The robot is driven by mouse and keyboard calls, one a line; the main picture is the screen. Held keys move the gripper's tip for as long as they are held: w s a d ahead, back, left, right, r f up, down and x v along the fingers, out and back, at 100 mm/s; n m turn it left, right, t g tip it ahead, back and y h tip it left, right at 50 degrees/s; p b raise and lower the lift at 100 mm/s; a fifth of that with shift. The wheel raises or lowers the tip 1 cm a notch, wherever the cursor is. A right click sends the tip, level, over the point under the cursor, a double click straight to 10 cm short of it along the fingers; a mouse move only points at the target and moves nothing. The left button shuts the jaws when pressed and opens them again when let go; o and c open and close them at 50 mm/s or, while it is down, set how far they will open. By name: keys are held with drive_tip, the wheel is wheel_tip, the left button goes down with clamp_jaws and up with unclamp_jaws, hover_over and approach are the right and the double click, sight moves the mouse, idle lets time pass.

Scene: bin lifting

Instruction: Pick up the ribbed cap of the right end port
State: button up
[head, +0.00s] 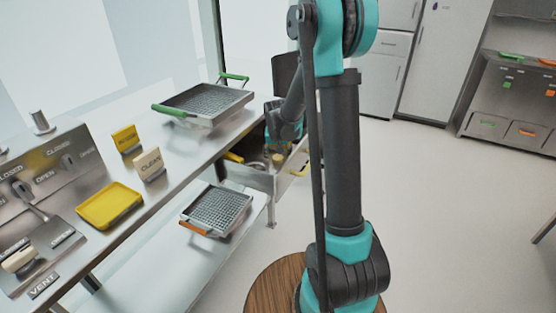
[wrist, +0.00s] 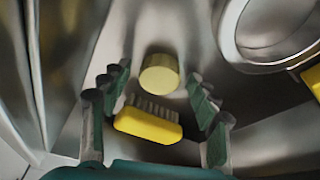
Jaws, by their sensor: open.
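In the wrist view, a short round cap (wrist: 159,78), pale yellow on top with a darker yellow side, sits on a metal surface. Fine ribs on its side are hard to make out. My gripper (wrist: 160,88) is open, with its dark fingers on both sides of the cap and a gap on each side. Nothing is held. In the head view, my arm reaches down into an open metal drawer (head: 250,178) under the bench; the fingers are mostly hidden there.
A yellow brush (wrist: 148,124) with dark bristles lies between the fingers, nearer my palm than the cap. A metal ring (wrist: 229,28) is at the upper right, and drawer walls are close. On the bench (head: 180,150) are a mesh basket (head: 207,124) and a yellow tray (head: 110,205).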

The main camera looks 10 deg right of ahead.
drive_tip(key=c, duration=0.9)
drive_tip(key=shift+r, duration=0.1)
